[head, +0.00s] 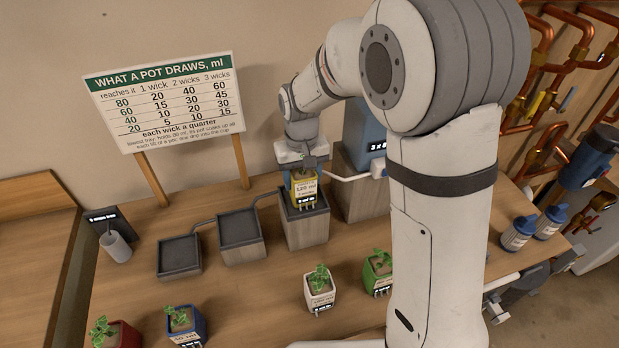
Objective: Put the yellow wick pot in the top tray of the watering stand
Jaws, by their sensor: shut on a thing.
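The yellow wick pot (305,191) carries a white label and is at the top tray (318,208) of the watering stand, the tallest of three stepped blocks. My gripper (303,165) is shut on the pot from above. The pot's lower end overlaps the tray opening in the head view; I cannot tell whether it touches the tray floor. The gripper hides much of the pot's plant. The middle tray (240,228) and the low tray (180,254) step down to the left and look empty.
A white pot (320,290), a green pot (377,273), a blue pot (186,326) and a red pot (117,333) stand along the front. A grey cup (116,246) is left of the trays. A blue tank (366,140) stands behind right. Blue-capped bottles (518,233) are at right.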

